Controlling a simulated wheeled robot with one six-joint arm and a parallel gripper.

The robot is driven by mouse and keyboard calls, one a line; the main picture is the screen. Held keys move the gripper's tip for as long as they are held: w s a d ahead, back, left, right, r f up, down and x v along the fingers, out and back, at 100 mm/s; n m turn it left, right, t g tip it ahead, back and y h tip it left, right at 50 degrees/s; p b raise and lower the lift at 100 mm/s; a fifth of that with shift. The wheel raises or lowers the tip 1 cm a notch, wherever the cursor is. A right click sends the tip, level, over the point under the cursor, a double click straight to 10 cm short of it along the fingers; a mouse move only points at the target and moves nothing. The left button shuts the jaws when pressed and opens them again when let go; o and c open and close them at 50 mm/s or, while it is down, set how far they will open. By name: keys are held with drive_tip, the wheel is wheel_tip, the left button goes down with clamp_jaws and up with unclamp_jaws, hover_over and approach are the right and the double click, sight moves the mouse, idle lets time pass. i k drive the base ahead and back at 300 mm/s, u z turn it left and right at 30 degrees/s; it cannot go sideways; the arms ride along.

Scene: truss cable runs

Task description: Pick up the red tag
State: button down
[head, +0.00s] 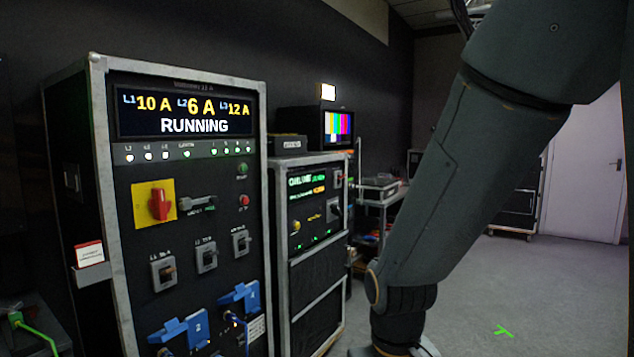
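A small tag with a red top band and a white lower part (89,253) stands upright in a grey holder (92,276) on the left side of the tall power cabinet. Its print is too small to read. My arm comes down from the top right to the bottom centre, well to the right of the tag. My gripper's fingers are below the frame, so I cannot see them or anything they might hold.
The tall cabinet (104,190) shows RUNNING, with a red rotary switch (159,204) on a yellow plate and blue connectors (190,331) low down. A second rack (279,250) stands to its right. A cable with a green plug (16,317) lies at lower left.

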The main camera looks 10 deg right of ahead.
sight(90, 254)
drive_tip(key=u, duration=1.3)
drive_tip(key=k, duration=0.65)
drive_tip(key=u, duration=0.55)
drive_tip(key=i, duration=1.4)
drive_tip(key=z, duration=0.1)
